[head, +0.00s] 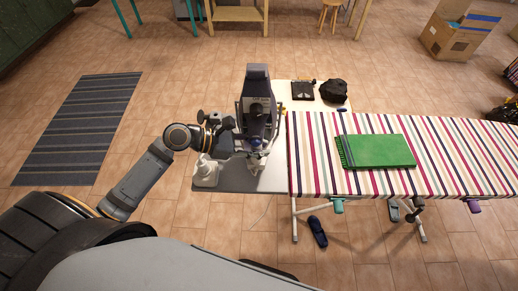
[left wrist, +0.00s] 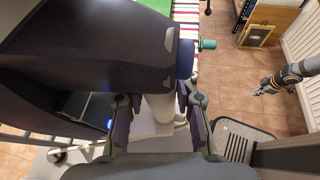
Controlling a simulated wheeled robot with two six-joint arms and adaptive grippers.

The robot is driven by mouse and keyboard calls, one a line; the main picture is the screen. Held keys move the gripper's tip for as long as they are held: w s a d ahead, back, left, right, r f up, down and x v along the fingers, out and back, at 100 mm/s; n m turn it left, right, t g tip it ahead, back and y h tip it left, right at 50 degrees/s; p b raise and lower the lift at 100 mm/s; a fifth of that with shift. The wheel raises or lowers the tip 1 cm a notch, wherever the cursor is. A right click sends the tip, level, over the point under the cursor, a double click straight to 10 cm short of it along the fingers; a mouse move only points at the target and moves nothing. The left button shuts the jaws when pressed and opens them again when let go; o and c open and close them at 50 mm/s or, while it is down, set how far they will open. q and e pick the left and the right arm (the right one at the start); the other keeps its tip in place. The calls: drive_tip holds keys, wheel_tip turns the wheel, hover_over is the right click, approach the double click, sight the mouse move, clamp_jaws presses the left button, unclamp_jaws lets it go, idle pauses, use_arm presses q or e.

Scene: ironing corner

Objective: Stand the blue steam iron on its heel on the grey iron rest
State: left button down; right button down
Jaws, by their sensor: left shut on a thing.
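The dark blue-grey iron (head: 257,112) is at my left gripper (head: 243,138), over the far part of a pale tabletop. My left gripper is shut on it from the left side. In the left wrist view the iron's dark body (left wrist: 95,55) looms close above the fingers (left wrist: 158,118) and hides much of what lies beyond.
Black items (head: 333,91) lie behind.

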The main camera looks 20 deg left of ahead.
use_arm(q)
drive_tip(key=f, duration=0.1)
drive_tip(key=w+f+b, duration=0.1)
drive_tip(key=w+f, duration=0.1)
drive_tip(key=shift+a+f+b, duration=0.2)
drive_tip(key=shift+a+b, duration=0.05)
drive_tip(key=shift+b, duration=0.05)
drive_tip(key=shift+w+f+b, duration=0.15)
drive_tip(key=shift+f+b, duration=0.25)
drive_tip(key=shift+f, duration=1.4)
drive_tip(key=c, duration=0.9)
unclamp_jaws()
drive_tip(key=shift+a+f, duration=0.1)
drive_tip(key=shift+f, duration=0.15)
drive_tip(key=shift+v, duration=3.8)
drive_tip(key=shift+r, duration=0.15)
